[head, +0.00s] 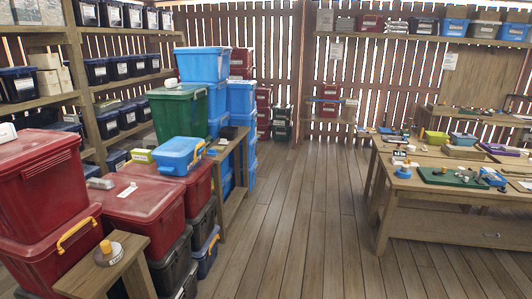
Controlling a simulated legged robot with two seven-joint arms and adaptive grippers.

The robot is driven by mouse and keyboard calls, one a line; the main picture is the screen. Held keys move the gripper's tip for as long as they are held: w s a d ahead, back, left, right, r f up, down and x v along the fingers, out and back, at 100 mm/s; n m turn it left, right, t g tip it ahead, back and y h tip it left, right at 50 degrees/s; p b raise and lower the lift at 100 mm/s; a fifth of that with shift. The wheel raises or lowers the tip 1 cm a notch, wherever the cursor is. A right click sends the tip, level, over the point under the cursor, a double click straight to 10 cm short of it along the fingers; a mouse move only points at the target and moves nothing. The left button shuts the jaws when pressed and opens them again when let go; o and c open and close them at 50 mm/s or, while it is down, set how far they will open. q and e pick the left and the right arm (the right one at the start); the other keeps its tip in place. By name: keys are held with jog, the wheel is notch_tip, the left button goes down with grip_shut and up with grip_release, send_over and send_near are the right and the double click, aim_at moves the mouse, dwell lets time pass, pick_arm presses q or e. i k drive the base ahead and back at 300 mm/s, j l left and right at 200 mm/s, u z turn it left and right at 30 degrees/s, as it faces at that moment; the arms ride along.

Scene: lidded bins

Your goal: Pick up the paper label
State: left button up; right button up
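Several white pieces look like paper labels, and I cannot tell which one the task means. A small white label (127,190) lies on the lid of a red bin (143,211) at the left. A white sheet (450,61) is on the slatted wall at the right, and another (336,51) is on the back wall. Small white labels also show on the shelved bins. Neither of my grippers is in view.
Stacked red, green (179,112) and blue (203,65) bins fill the left side, with a small wooden stand (92,279) in front. Wooden tables (402,193) with small items stand at the right. The plank floor (300,215) between them is clear.

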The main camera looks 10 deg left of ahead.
aim_at(131, 190)
jog(key=i+l, duration=0.1)
jog(key=i, duration=0.95)
jog(key=i+l+u, duration=0.1)
jog(key=i, duration=0.95)
